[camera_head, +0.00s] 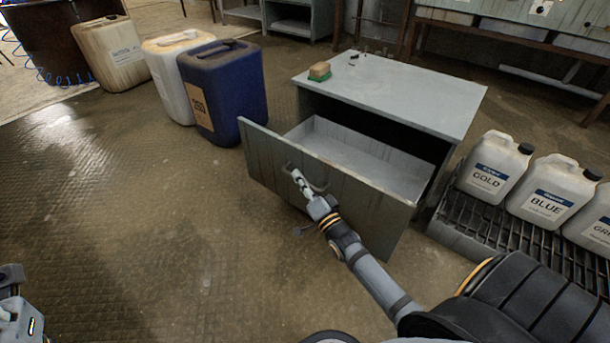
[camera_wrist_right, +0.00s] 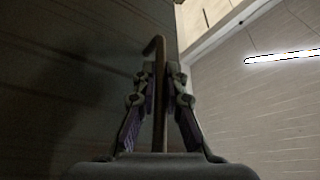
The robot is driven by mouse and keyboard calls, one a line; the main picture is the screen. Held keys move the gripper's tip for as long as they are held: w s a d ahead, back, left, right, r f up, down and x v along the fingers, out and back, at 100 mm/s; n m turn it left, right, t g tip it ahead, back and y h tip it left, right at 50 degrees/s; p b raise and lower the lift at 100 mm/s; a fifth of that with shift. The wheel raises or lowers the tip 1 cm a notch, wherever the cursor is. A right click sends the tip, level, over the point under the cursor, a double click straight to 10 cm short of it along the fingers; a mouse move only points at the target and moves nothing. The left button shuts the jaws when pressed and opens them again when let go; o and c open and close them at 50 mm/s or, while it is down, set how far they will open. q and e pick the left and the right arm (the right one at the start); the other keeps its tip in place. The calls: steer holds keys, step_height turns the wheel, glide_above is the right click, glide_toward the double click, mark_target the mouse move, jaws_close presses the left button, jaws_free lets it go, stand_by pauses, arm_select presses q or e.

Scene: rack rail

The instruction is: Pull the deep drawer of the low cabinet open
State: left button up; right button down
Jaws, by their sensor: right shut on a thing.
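The low grey cabinet (camera_head: 400,88) stands right of centre in the head view. Its deep drawer (camera_head: 345,190) is pulled well out, and its pale inside shows empty where I can see it. My right gripper (camera_head: 299,178) is at the drawer front, shut on the bar handle (camera_head: 318,187). In the right wrist view the fingers (camera_wrist_right: 160,85) close on both sides of the handle bar (camera_wrist_right: 160,105). Part of the handle is hidden by the fingers. Only a piece of my left arm shows at the lower left edge of the head view; its fingers are not visible.
A sponge-like block (camera_head: 320,71) lies on the cabinet top. A blue canister (camera_head: 225,95) and a white canister (camera_head: 170,75) stand left of the cabinet. Labelled jugs (camera_head: 495,168) stand on a dark grate (camera_head: 500,225) at the right. The floor left of the drawer is clear.

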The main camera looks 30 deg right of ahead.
steer(key=shift+s+a, duration=0.15)
steer(key=shift+a, duration=0.1)
steer(key=c, duration=1.4)
jaws_free()
steer(key=v, duration=1.2)
